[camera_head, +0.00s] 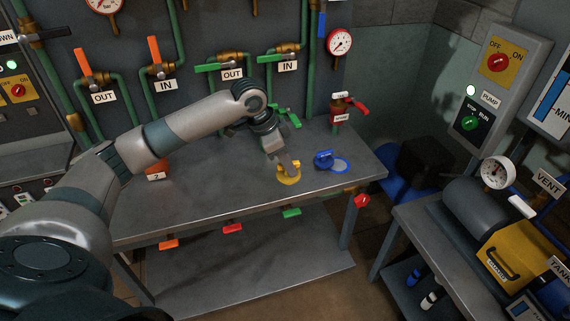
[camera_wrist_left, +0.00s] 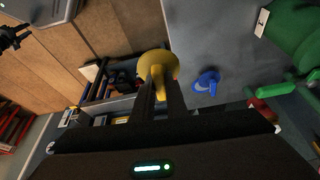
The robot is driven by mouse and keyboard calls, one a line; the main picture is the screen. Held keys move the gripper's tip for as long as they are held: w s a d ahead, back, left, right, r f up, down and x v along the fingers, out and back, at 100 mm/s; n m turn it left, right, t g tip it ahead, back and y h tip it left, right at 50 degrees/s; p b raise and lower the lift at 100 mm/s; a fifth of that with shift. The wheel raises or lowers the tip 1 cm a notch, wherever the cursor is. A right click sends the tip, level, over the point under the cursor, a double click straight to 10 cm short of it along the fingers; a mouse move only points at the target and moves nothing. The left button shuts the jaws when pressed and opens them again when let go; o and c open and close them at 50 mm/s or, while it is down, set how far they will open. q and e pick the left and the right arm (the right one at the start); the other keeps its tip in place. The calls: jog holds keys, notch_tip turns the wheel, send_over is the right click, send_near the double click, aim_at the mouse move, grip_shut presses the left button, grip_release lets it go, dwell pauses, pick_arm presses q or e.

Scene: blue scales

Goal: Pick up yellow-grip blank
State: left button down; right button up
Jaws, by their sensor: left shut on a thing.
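The yellow-grip blank (camera_head: 289,177) is a round yellow piece at the right part of the grey table (camera_head: 200,205). My left gripper (camera_head: 286,163) reaches down to it from above and is shut on its grip. In the left wrist view the blank (camera_wrist_left: 158,64) shows as a yellow disc with a raised grip between the fingertips of my left gripper (camera_wrist_left: 160,88). I cannot tell whether the blank touches the table. My right gripper is in neither view for certain.
A red-handled valve (camera_head: 350,104) stands behind. Green pipes with valves line the back wall. A pump control panel (camera_head: 497,65) and gauge (camera_head: 498,172) stand at the right. The table's front middle is clear.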

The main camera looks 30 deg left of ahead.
pick_arm(q)
jog(key=shift+d+r, duration=0.15)
dwell(0.5)
jog(key=shift+s+d+r, duration=0.15)
jog(key=shift+s+d, duration=0.05)
jog(key=shift+d, duration=0.25)
jog(key=s+d+r+n+y, duration=0.1)
jog(key=s+d+r+n, duration=0.2)
jog(key=d, duration=0.3)
jog(key=s+d+r+n+t+y, duration=0.1)
jog(key=s+d+r+n+y, duration=0.1)
jog(key=s+d+r+n, duration=0.1)
jog(key=shift+s+d+r+n, duration=0.2)
jog(key=shift+d+r+n, duration=0.4)
jog(key=shift+d+n, duration=0.9)
jog(key=shift+w, duration=0.1)
